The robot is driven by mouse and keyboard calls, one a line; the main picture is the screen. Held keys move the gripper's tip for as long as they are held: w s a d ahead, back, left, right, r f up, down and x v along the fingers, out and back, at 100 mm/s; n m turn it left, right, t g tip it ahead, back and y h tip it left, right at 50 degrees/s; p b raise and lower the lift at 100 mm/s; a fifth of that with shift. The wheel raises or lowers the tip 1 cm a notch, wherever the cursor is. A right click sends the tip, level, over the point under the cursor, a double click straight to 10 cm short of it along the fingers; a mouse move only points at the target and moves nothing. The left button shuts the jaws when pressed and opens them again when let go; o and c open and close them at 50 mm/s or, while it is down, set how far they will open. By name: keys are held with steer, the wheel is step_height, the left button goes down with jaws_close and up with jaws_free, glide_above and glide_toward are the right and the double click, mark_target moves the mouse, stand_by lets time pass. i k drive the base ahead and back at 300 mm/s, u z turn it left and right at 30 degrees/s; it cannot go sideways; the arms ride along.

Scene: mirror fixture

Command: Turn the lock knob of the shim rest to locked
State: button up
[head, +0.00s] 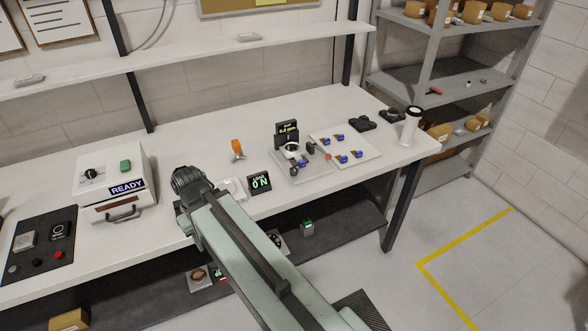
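A small fixture with a pale base plate (302,165) stands on the bench right of centre. It carries a ring-shaped part (292,147), dark blocks and a small black display (287,133) behind. A small red round part (328,156) shows at its right side. I cannot tell which part is the shim rest or its lock knob, nor the knob's setting. My arm reaches up from the lower right. Its dark end, with my gripper (190,188), is over the bench's front edge, well left of the fixture. The fingers cannot be made out.
A white READY box (117,180) and a dark button panel (38,245) stand at left. A LOAD display (259,183) and an orange-handled tool (237,149) lie between arm and fixture. A tray (362,150) of small blue parts and a white cylinder (411,126) stand right.

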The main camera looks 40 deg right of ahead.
mark_target(293, 170)
steer(key=u, duration=1.6)
steer(key=k, duration=1.6)
steer(key=z, duration=0.85)
steer(key=i, duration=1)
steer(key=u, duration=0.15)
